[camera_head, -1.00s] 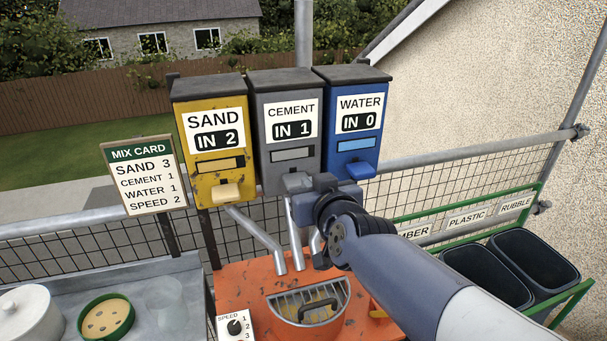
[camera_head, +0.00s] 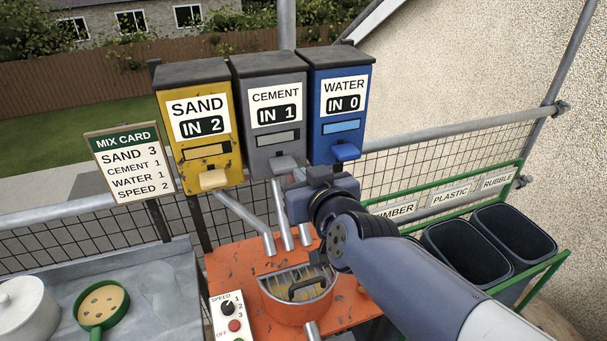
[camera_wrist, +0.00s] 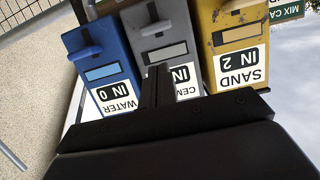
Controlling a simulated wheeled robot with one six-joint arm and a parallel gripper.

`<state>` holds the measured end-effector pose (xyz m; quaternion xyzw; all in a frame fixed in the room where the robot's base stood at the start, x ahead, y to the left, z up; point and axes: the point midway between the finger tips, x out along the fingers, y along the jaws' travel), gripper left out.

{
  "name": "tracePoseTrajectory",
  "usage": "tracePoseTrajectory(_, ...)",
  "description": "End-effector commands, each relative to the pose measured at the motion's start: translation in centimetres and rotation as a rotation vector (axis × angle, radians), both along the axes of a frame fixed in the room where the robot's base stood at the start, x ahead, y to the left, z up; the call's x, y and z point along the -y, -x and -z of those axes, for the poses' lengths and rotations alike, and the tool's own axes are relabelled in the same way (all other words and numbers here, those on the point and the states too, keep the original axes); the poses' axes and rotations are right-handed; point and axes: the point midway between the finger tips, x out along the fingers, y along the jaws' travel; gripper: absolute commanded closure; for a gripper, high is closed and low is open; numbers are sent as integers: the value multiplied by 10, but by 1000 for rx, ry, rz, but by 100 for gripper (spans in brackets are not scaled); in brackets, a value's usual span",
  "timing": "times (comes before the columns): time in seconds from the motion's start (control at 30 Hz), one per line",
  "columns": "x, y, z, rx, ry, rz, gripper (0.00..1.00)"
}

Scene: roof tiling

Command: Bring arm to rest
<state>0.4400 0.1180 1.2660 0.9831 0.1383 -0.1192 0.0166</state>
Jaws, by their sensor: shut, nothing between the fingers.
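My gripper (camera_wrist: 157,85) is shut and empty. In the wrist view its closed fingers stand in front of the grey cement dispenser. In the head view my wrist hangs before the cement and water dispensers, above the orange mixer, and the fingertips are hard to make out. The yellow sand dispenser (camera_head: 212,150) reads IN 2, the grey cement dispenser (camera_head: 259,158) reads IN 1, and the blue water dispenser (camera_head: 323,148) reads IN 0. All three also show upside down in the wrist view.
The orange mixer (camera_head: 237,258) has a barred opening and a speed panel (camera_head: 227,308). A mix card (camera_head: 130,163) stands left. A grey bench (camera_head: 168,318) holds a white pot (camera_head: 25,312) and a green sieve (camera_head: 103,304). Dark bins (camera_head: 470,252) stand right. A mesh railing runs behind.

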Motion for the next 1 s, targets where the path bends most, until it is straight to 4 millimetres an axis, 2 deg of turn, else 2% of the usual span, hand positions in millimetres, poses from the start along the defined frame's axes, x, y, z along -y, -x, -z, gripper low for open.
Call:
tracePoseTrajectory(0.23, -4, -13, 6, -1, 0, 0, 100)
tracePoseTrajectory(0.57, -17, -60, 20, -2, 1, 1, 100)
tracePoseTrajectory(0.6, -19, -63, 5, -1, -1, -1, 100)
tracePoseTrajectory(0.83, -31, -82, -17, -5, 0, -1, 100)
tracePoseTrajectory(1.0, -24, -57, -22, -2, 0, -1, 100)
